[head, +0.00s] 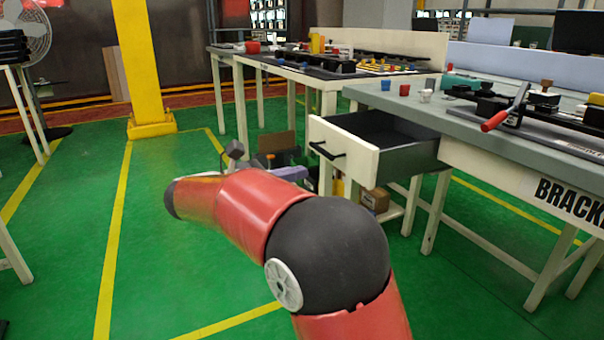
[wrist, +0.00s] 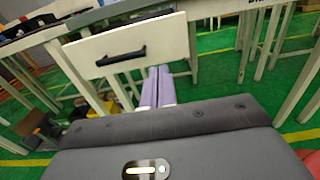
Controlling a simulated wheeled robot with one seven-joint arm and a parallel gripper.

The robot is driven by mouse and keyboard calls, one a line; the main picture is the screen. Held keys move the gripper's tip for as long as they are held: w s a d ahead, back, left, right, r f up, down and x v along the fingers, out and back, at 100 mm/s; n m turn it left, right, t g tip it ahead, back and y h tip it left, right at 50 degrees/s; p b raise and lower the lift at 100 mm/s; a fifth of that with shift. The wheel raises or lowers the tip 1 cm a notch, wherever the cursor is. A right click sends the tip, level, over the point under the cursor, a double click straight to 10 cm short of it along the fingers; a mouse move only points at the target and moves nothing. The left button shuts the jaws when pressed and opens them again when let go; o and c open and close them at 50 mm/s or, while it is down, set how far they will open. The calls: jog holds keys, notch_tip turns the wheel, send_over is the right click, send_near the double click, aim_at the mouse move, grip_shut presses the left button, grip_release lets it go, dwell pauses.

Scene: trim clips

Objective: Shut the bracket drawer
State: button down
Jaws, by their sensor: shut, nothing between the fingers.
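The bracket drawer (head: 343,146) stands pulled out from the left end of the grey-topped bench marked "BRACK...". Its inside shows dark and looks empty. It has a cream front with a black bar handle (head: 326,151). In the wrist view the drawer front (wrist: 165,39) fills the upper middle, with the handle (wrist: 121,56) left of centre. My gripper (wrist: 158,70) is shut and empty. Its pale fingers point toward the drawer front, with their tips showing just below and right of the handle. I cannot tell whether they touch the front. In the head view my arm hides most of the gripper.
The bracket bench (head: 440,113) carries small cups and a red-handled clamp (head: 506,109). Another bench (head: 300,72) stands behind it. Boxes (head: 280,165) sit low beyond my arm. A yellow post (head: 140,65) rises at left. Green floor is open on the left.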

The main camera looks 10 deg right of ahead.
aim_at(354, 160)
jog(key=b+x, duration=0.1)
jog(key=x, duration=1)
jog(key=shift+w+d, duration=0.1)
jog(key=shift+d, duration=0.25)
jog(key=shift+d, duration=0.1)
jog(key=p+x, duration=0.5)
jog(key=x, duration=1.2)
jog(key=shift+w+d+p, duration=0.15)
jog(key=shift+d+p, duration=0.2)
jog(key=shift+d, duration=0.2)
